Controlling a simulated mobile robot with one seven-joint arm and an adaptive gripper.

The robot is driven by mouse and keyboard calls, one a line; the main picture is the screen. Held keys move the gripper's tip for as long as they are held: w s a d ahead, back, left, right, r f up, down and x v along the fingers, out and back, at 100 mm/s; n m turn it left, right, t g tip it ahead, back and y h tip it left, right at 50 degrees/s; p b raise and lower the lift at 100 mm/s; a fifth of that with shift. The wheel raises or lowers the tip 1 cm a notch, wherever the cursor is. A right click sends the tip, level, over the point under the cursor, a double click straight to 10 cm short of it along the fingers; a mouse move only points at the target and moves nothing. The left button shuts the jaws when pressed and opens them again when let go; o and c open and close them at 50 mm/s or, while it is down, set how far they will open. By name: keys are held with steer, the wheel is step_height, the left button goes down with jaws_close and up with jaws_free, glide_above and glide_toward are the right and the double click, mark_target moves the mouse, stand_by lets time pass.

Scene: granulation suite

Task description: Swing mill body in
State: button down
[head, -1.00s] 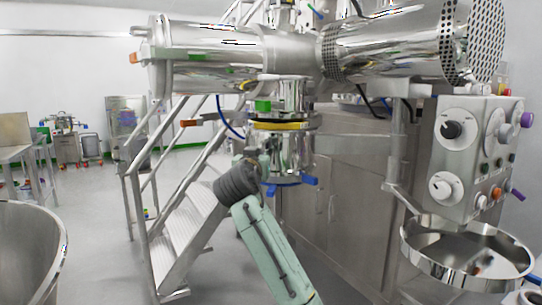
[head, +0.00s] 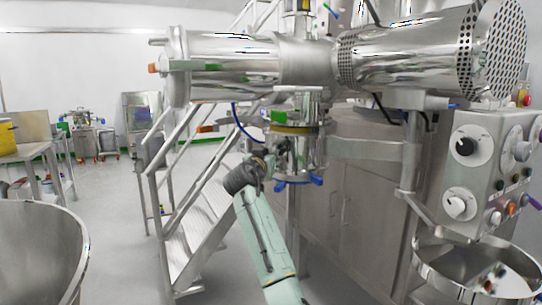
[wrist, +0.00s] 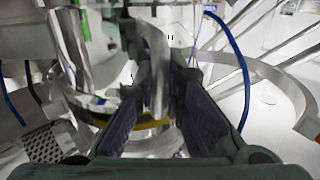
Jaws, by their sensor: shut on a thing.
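The mill body (head: 300,155) is a polished steel cylinder with blue clamps (head: 298,182) at its foot and a yellow ring (head: 297,129) at its top. It hangs upright under the neck of the big horizontal steel cylinder (head: 230,65). My gripper (head: 264,160) is at the left side of the mill body, partly hidden by its own dark wrist. In the wrist view my gripper (wrist: 160,75) has its purple-padded fingers on both sides of an upright flat steel handle (wrist: 155,60). The yellow ring (wrist: 155,123) lies behind the fingers there.
Metal steps (head: 200,215) stand left of my arm. A control box (head: 488,165) and a steel bowl (head: 480,268) are at the right. A large vessel (head: 40,240) fills the lower left. Steel cabinets (head: 350,190) stand behind the mill body. Open floor lies left of the steps.

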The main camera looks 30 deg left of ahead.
steer(key=shift+a+r, duration=0.15)
steer(key=c, duration=1.8)
jaws_free()
steer(key=shift+a+f, duration=0.15)
steer(key=shift+f, duration=0.05)
steer(key=shift+o, duration=0.7)
steer(key=shift+w, duration=0.1)
steer(key=s+d, duration=0.2)
steer(key=s, duration=1)
steer(key=shift+d, duration=0.2)
